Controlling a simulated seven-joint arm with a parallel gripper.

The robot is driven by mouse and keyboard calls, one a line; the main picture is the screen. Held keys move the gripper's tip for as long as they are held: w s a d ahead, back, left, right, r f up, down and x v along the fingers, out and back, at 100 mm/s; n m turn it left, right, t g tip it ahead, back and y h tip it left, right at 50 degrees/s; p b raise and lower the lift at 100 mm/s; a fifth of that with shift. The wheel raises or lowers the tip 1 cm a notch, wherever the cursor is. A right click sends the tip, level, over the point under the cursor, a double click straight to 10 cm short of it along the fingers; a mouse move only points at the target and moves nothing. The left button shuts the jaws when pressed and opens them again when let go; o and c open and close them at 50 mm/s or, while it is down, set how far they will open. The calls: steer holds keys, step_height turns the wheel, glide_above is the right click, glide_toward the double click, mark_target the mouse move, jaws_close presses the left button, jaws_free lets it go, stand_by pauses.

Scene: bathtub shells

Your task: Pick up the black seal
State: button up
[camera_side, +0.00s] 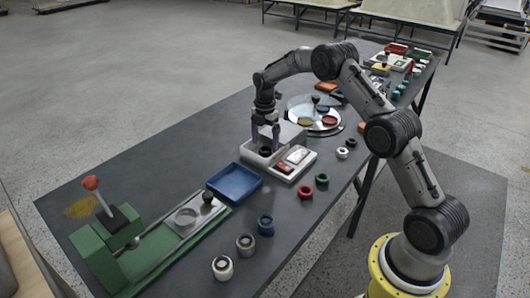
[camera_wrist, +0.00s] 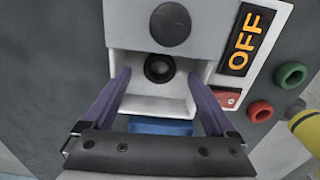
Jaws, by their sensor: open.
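The black seal (camera_wrist: 159,68) is a dark ring in the recess of a white and grey machine. In the side view the seal (camera_side: 265,151) shows low at the machine's open front, below my gripper. My gripper (camera_side: 265,138) points down over this recess with its purple fingers apart. In the wrist view my gripper (camera_wrist: 158,82) has one finger on each side of the seal, with nothing held between them. I cannot tell exactly how far the fingertips are above the seal.
The machine (camera_side: 292,135) has walls close around the recess and an OFF display (camera_wrist: 246,38). A blue tray (camera_side: 234,182) lies in front of it. Red (camera_side: 306,191) and green (camera_side: 322,179) rings stand to the right. A green press (camera_side: 125,245) stands at the left.

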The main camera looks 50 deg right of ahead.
steer(key=shift+f, duration=1.2)
steer(key=c, duration=1.4)
steer(key=shift+r, duration=0.15)
